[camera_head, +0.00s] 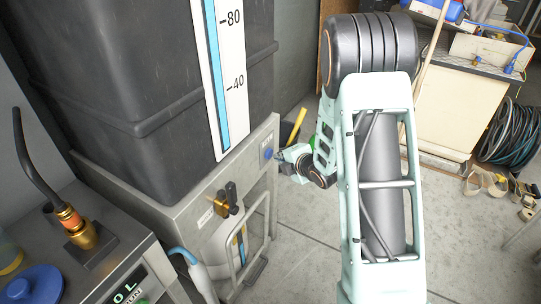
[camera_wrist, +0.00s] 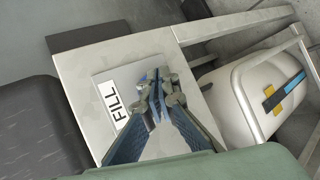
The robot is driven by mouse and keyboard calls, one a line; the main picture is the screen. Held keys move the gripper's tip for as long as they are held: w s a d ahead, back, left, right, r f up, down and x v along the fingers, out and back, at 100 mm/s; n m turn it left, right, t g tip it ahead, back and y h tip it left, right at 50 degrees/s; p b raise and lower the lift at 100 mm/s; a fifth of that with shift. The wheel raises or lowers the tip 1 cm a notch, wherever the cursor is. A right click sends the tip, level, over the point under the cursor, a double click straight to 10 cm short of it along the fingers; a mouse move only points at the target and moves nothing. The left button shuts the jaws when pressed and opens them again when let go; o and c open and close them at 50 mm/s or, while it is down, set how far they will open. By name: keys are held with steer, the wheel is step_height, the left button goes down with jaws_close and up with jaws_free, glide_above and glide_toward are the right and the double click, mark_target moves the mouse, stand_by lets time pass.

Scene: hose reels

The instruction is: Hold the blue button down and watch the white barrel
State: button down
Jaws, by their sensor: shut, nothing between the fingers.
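The blue button (camera_head: 268,154) is on the grey steel front of the stand under the black tank. My gripper (camera_head: 279,156) is shut, with its tips at or very near the button. In the wrist view the shut fingertips (camera_wrist: 156,84) lie over the plate marked FILL (camera_wrist: 120,108) and hide most of the button, so I cannot tell how far it is pressed. The white barrel (camera_wrist: 233,112) sits behind a metal rail, with a blue strip and a yellow marker on its side. In the head view the barrel (camera_head: 220,248) is partly hidden by the stand.
The black tank (camera_head: 150,90) carries a gauge (camera_head: 222,75) marked 80 and 40, with a blue column. A brass valve (camera_head: 222,203) projects from the stand. A bench with a hose fitting (camera_head: 80,232) is at left. Clear floor (camera_head: 290,250) lies right of the stand.

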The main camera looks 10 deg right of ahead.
steer(key=shift+s+d, duration=0.15)
steer(key=shift+d, duration=0.15)
steer(key=shift+s+d+b, duration=0.15)
steer(key=shift+s+d, duration=0.6)
steer(key=shift+d, duration=0.25)
steer(key=shift+s+d+b, duration=0.15)
steer(key=shift+s+d, duration=0.55)
steer(key=shift+d, duration=0.25)
